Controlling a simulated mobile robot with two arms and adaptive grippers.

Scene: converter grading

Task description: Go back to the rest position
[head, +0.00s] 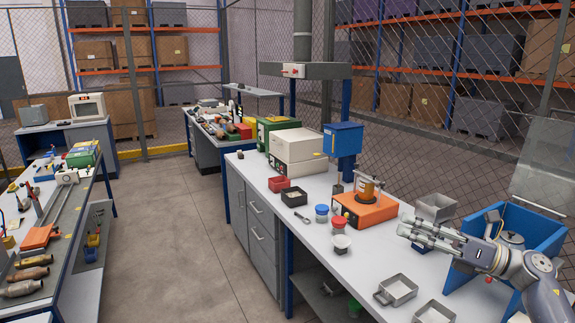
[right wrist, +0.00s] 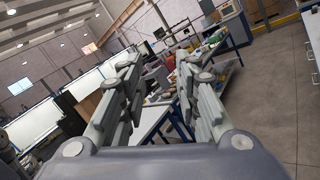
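My right gripper (head: 408,232) is at the right of the head view, above the front part of the grey workbench (head: 365,258). Beyond the fingers that view shows the room, tables and a bare floor. My left gripper is not in view.
White and red-lidded jars stand on the bench. A second bench with metal converters (head: 30,273) is at left. The aisle floor (head: 195,230) is clear.

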